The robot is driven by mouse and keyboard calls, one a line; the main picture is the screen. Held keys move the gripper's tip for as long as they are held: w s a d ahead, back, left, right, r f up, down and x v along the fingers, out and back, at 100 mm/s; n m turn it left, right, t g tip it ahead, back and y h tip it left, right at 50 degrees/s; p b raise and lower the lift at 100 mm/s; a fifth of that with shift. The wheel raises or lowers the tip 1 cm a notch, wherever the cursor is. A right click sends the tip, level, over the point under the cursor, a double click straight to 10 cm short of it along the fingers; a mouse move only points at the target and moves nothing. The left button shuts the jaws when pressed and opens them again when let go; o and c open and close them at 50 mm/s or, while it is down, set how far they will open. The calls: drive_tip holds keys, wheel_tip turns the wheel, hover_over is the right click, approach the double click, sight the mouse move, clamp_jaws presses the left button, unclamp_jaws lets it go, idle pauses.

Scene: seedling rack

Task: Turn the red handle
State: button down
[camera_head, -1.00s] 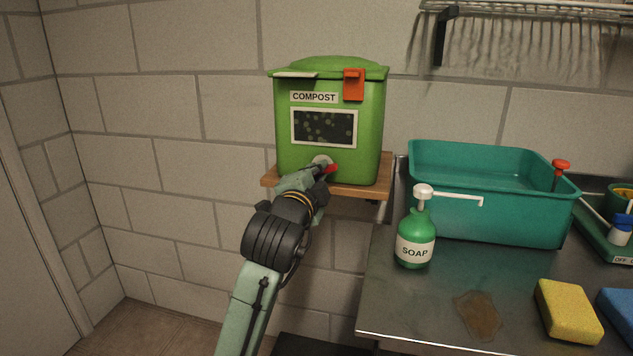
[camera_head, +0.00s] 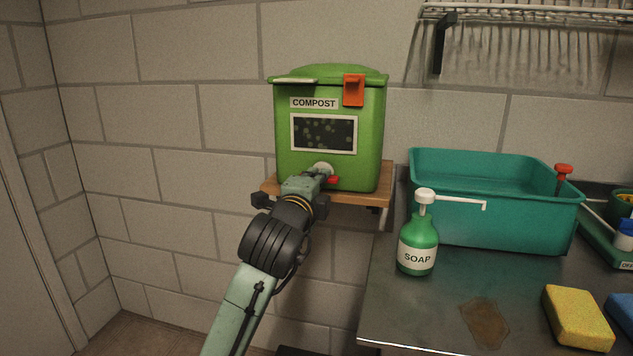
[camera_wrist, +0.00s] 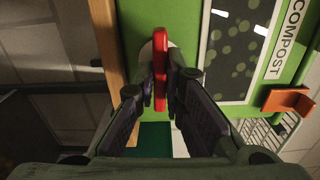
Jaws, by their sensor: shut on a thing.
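The red handle (camera_wrist: 159,72) is on a round pale fitting low on the front of the green compost bin (camera_head: 370,130). In the wrist view it is a narrow red bar between my two fingers. My gripper (camera_wrist: 162,92) is shut on it, with a fingertip close on each side. In the head view only the red end of the handle (camera_head: 333,180) shows, to the right of my gripper (camera_head: 322,176). My gripper and wrist hide the rest of it.
The bin stands on a wooden shelf (camera_head: 350,197) on the block wall, with an orange-red latch (camera_head: 354,90) at its lid. To the right, a soap bottle (camera_head: 417,250), teal basin (camera_head: 490,225) and yellow sponge (camera_head: 577,317) stand on the metal counter (camera_head: 415,310).

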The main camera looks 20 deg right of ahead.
drive_tip(key=shift+w+r, duration=0.15)
drive_tip(key=shift+r, duration=0.05)
drive_tip(key=c, duration=1.9)
unclamp_jaws()
drive_tip(key=shift+o, duration=1.1)
drive_tip(key=shift+f, duration=0.2)
drive_tip(key=v, duration=1.2)
